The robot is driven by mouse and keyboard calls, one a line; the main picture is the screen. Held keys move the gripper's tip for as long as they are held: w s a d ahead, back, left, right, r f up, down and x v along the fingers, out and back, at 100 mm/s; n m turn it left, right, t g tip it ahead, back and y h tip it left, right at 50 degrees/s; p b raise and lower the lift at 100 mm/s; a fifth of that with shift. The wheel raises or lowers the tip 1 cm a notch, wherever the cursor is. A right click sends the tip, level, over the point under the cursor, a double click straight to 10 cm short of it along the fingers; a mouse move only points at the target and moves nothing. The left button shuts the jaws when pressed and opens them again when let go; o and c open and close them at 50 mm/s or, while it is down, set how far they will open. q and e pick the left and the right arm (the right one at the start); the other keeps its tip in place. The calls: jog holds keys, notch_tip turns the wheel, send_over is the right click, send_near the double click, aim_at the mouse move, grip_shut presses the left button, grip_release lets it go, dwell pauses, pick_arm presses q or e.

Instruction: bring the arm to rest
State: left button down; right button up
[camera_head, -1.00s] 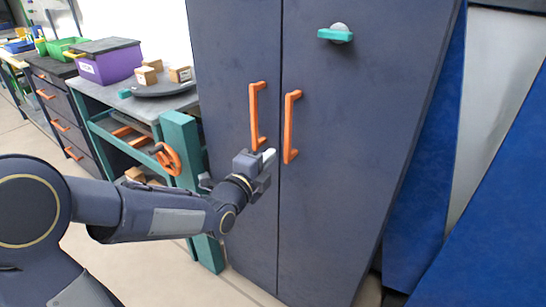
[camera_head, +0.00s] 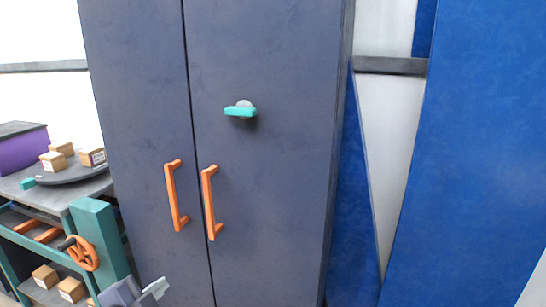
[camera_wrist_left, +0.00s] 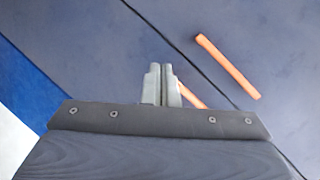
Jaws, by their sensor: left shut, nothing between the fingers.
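My left gripper (camera_head: 155,288) shows at the bottom edge of the head view, in front of the lower left door of the dark cabinet (camera_head: 270,200). It is below the orange handles and apart from them in that view. In the left wrist view its fingers (camera_wrist_left: 161,84) are together with nothing between them. One orange handle (camera_wrist_left: 228,66) lies to the right of the fingers there, and part of another (camera_wrist_left: 190,97) shows just behind them. Most of my left arm is out of the head view. My right gripper is not in view.
The cabinet has two shut doors, a left handle (camera_head: 175,196), a right handle (camera_head: 211,203) and a teal latch (camera_head: 240,110). A teal-framed workbench (camera_head: 98,235) with an orange wheel (camera_head: 82,254) and small boxes stands at left. Blue panels (camera_head: 470,150) stand at right.

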pick_arm(q)
jog(key=s+d+f+n+g+h, duration=0.1)
jog(key=s+d+f+n+g, duration=0.2)
jog(key=s+n, duration=0.5)
jog(key=s+d+f+n+g+h, duration=0.1)
jog(key=s+f+n+g, duration=0.2)
jog(key=s+n+g, duration=0.5)
notch_tip(320, 180, up, 15)
jog(key=s+m+t+p, duration=0.1)
jog(key=s+t+p, duration=0.1)
jog(key=p, duration=1.2)
jog(key=shift+s+f+m+p, duration=0.15)
jog(key=shift+s+m+p, duration=0.15)
jog(key=shift+p, duration=0.1)
jog(key=shift+a, duration=0.1)
